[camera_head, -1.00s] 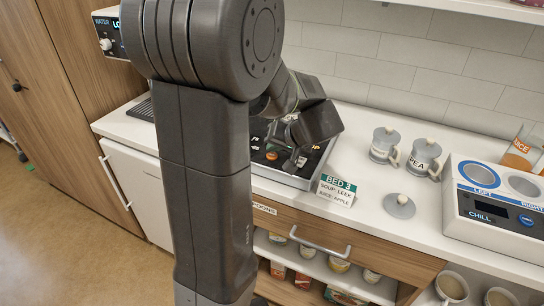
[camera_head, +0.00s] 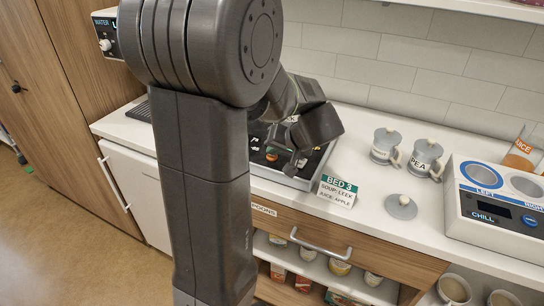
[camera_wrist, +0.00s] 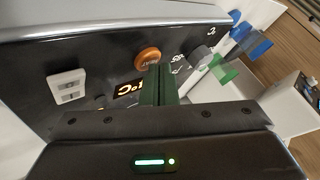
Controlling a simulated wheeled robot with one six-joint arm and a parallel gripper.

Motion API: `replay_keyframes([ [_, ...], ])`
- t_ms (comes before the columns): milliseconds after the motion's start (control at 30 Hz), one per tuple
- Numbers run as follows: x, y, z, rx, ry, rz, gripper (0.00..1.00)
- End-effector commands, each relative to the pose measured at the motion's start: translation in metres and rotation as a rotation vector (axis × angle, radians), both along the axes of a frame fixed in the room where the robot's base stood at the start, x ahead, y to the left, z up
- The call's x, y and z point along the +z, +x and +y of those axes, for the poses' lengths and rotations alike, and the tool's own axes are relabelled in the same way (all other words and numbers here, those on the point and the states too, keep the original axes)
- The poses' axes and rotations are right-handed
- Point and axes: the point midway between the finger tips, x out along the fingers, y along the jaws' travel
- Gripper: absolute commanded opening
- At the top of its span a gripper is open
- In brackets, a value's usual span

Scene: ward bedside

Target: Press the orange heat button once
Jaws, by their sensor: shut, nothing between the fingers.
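The orange heat button (camera_wrist: 148,57) is round and sits on a dark sloping panel, beside a lit orange display (camera_wrist: 130,90). In the head view the orange button (camera_head: 271,156) is small, to the left of my gripper (camera_head: 290,167). My gripper is shut and empty. In the wrist view its dark green fingertips (camera_wrist: 158,72) lie just below and right of the button, partly over its lower edge. I cannot tell whether they touch it. My own arm hides part of the panel in the head view.
A card reading BED 3 (camera_head: 338,190) stands right of the panel. Two lidded mugs (camera_head: 385,146) (camera_head: 424,158) and a loose lid (camera_head: 400,206) are on the counter (camera_head: 365,215). A chill unit (camera_head: 490,205) stands at right. A white switch (camera_wrist: 67,87) is on the panel.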

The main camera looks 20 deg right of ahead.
Motion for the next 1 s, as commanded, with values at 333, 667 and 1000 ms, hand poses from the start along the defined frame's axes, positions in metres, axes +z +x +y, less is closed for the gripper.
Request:
replay_keyframes([
  [333,-0.004,0.0,0.0,0.0,0.0,0.0,0.0],
  [667,-0.004,0.0,0.0,0.001,0.0,0.001,0.0],
  [1000,0.006,0.0,0.0,0.001,-0.001,0.0,0.0],
])
